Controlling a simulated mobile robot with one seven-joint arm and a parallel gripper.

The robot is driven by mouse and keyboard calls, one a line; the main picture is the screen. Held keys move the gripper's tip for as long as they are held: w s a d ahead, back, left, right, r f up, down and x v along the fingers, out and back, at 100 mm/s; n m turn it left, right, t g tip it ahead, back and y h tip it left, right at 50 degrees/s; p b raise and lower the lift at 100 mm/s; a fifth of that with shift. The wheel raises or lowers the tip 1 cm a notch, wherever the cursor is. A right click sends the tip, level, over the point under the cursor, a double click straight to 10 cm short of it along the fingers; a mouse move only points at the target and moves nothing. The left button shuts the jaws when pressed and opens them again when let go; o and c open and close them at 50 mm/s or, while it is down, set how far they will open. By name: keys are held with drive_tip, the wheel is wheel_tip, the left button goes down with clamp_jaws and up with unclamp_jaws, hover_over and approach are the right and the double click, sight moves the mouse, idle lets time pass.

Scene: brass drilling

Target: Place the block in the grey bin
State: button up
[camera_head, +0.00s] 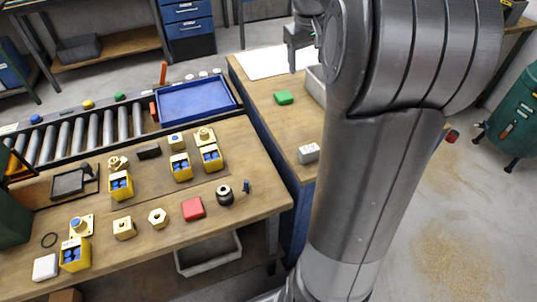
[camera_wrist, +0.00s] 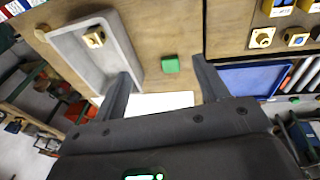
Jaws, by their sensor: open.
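The grey bin (camera_wrist: 134,52) is a shallow open tray on the wooden bench in the wrist view. A brass-coloured block with a dark round hole (camera_wrist: 95,37) lies inside it, near its far end. In the head view only a side part of the bin (camera_head: 313,85) shows; my arm hides the rest, including the block. My gripper (camera_wrist: 161,68) is open and empty, its two fingers apart above the bench beside the bin. In the head view my gripper (camera_head: 302,45) shows partly behind my arm, over the white sheet.
A green block (camera_wrist: 171,63) lies on the bench right of the bin. A white sheet (camera_head: 265,63) lies at the bench's end. The left bench holds a blue tray (camera_head: 195,101), yellow holders, brass parts and a red block (camera_head: 193,209). Another grey bin (camera_head: 207,268) stands beneath it.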

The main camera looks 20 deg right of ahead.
drive_tip(key=s+a+r+t, duration=0.2)
drive_tip(key=s+a, duration=1)
drive_tip(key=a, duration=0.2)
drive_tip(key=s+a+f+t, duration=0.1)
drive_tip(key=s+a+f, duration=0.2)
drive_tip(key=s, duration=0.3)
drive_tip(key=s+a+f+t+y, duration=0.1)
drive_tip(key=s+a+f, duration=0.2)
drive_tip(key=s, duration=0.2)
drive_tip(key=shift+s+a+y, duration=0.25)
drive_tip(key=shift+s+y, duration=0.05)
drive_tip(key=shift+s, duration=0.05)
